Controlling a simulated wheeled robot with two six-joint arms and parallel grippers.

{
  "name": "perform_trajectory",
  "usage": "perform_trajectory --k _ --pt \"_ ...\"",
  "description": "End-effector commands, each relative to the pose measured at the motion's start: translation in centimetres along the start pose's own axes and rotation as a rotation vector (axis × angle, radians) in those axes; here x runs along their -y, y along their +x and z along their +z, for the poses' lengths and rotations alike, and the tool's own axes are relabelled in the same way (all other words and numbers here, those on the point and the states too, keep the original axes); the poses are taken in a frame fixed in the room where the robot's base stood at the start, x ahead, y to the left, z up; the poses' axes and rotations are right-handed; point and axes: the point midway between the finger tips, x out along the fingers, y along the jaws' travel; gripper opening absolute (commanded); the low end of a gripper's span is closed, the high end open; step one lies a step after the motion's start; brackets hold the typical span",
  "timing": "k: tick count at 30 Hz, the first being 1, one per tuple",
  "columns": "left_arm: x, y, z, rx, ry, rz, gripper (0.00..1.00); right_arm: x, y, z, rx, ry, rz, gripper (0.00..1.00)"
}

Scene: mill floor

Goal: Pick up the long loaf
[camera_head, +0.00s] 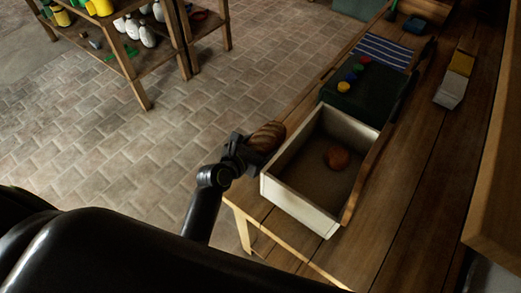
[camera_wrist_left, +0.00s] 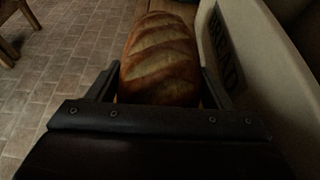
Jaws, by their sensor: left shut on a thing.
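The long loaf (camera_head: 268,136) is brown with pale diagonal scores. It sits just left of the cream-walled crate (camera_head: 300,209) at the table's left edge. In the left wrist view the loaf (camera_wrist_left: 161,58) lies lengthwise between the two fingers. My left gripper (camera_head: 243,150) is shut on the loaf, with a finger on either side; it also shows in the left wrist view (camera_wrist_left: 160,88). I cannot tell whether the loaf touches the table. My right gripper is not in view.
A white-and-yellow block (camera_head: 454,80) is at right. A wooden shelf (camera_head: 140,62) stands on the tiled floor.

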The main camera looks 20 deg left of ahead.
Motion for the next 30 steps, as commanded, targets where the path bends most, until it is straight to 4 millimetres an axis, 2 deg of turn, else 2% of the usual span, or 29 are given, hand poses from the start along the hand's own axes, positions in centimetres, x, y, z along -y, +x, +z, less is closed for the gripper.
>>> perform_trajectory --k 1,3,15,22,30 --pt "0.0 -0.5 1.4 0.006 0.002 0.002 0.48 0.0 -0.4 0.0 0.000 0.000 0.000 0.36" --pt "0.0 -1.1 2.8 0.007 0.002 0.001 0.48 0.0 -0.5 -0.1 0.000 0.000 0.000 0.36" --pt "0.0 -4.2 10.3 0.007 0.001 0.001 0.48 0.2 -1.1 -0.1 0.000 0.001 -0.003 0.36" --pt "0.0 -5.1 12.5 0.004 0.001 0.001 0.48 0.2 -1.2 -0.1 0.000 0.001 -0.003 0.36" --pt "0.0 -5.4 13.1 0.002 -0.001 0.001 0.48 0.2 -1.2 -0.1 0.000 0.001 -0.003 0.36"
